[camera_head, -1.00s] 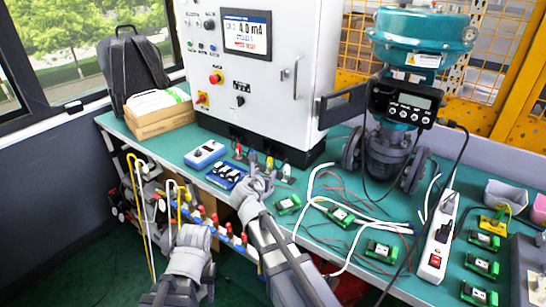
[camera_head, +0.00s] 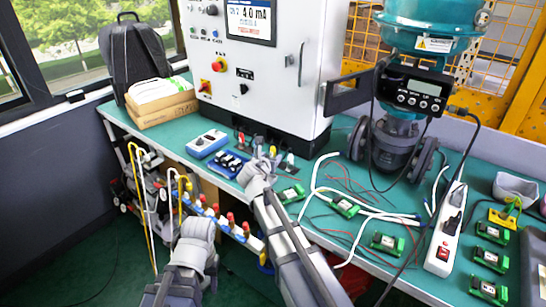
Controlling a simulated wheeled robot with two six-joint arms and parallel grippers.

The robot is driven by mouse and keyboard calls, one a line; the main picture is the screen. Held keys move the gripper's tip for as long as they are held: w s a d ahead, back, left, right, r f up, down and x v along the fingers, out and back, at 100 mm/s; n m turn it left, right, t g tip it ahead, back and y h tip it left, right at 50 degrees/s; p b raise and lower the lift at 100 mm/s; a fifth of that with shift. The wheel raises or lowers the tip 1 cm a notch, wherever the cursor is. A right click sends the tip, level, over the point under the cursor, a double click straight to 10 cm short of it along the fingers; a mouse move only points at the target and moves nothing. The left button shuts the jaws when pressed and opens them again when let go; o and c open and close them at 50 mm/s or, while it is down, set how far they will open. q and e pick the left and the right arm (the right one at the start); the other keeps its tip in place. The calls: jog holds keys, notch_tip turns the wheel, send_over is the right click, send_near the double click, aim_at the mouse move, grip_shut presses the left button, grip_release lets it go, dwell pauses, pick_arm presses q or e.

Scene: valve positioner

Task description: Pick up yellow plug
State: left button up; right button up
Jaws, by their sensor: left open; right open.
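The yellow plug (camera_head: 272,151) shows as a small upright yellow shape in a row of plugs at the foot of the white control cabinet. My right gripper (camera_head: 262,160) is open at the table's back, in front of and very close to the yellow plug. It partly covers the plug's lower part, and I cannot tell whether they touch. My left gripper (camera_head: 197,228) is open, low and in front of the table edge, away from the plugs. Its fingers are mostly hidden by its wrist.
A blue tray (camera_head: 228,166) and a blue-white meter (camera_head: 207,143) lie left of my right gripper. Red (camera_head: 241,138) and white (camera_head: 290,160) plugs flank the yellow one. Green modules (camera_head: 291,194) and loose cables lie to the right. Pipes with red knobs stand below the table's front edge.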

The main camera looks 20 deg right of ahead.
jog(key=shift+x, duration=1.2)
jog(key=shift+c, duration=0.3)
grip_shut()
